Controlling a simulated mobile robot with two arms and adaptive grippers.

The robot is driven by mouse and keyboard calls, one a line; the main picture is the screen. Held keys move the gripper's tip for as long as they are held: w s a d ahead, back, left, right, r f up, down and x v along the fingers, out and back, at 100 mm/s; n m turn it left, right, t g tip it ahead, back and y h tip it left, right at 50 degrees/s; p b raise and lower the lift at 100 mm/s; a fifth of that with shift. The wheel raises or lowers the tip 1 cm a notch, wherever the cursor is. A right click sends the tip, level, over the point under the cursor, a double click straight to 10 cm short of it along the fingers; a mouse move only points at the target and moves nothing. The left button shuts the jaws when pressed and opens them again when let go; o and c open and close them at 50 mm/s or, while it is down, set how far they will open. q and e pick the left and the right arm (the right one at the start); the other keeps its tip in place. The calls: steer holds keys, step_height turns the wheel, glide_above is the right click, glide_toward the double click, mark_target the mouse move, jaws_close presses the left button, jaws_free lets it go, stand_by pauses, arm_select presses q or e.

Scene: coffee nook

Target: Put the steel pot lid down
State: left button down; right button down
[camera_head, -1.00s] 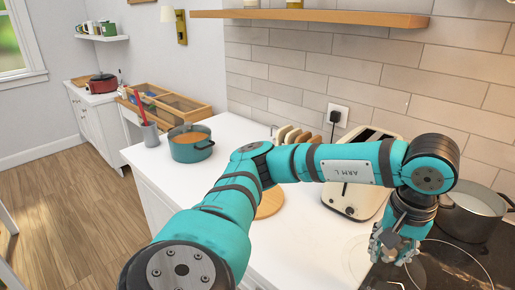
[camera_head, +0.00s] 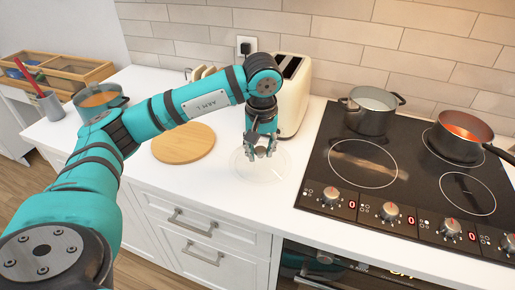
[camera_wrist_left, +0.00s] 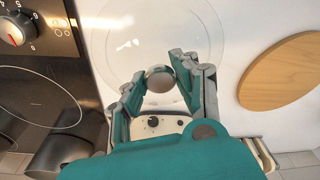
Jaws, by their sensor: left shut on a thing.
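The steel pot lid (camera_head: 243,173) is a clear, round glass disc with a steel knob. My left gripper (camera_head: 260,152) is shut on its knob, with the fingers pointing down. In the left wrist view the lid (camera_wrist_left: 113,45) spreads out beyond the fingertips, and the knob sits between the fingers of my left gripper (camera_wrist_left: 160,76). The lid is level over the white counter, between the round wooden board and the cooktop. I cannot tell whether it touches the counter. My right gripper is not in view.
The black cooktop (camera_head: 322,170) lies to the right, with a grey pot (camera_head: 370,120) and a copper-coloured pan (camera_head: 455,145). A cream toaster (camera_head: 293,100) stands behind. The counter's front edge is close.

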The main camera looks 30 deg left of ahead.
mark_target(258, 152)
arm_select(q)
steer(key=shift+w+a+f, duration=0.1)
steer(key=shift+w+a, duration=0.7)
steer(key=shift+w+a+f, duration=0.1)
steer(key=shift+f, duration=0.05)
step_height(258, 152, down, 3)
steer(key=shift+r+p, duration=0.1)
steer(key=shift+p, duration=0.7)
steer(key=shift+f, duration=0.4)
steer(key=c, duration=1)
jaws_free()
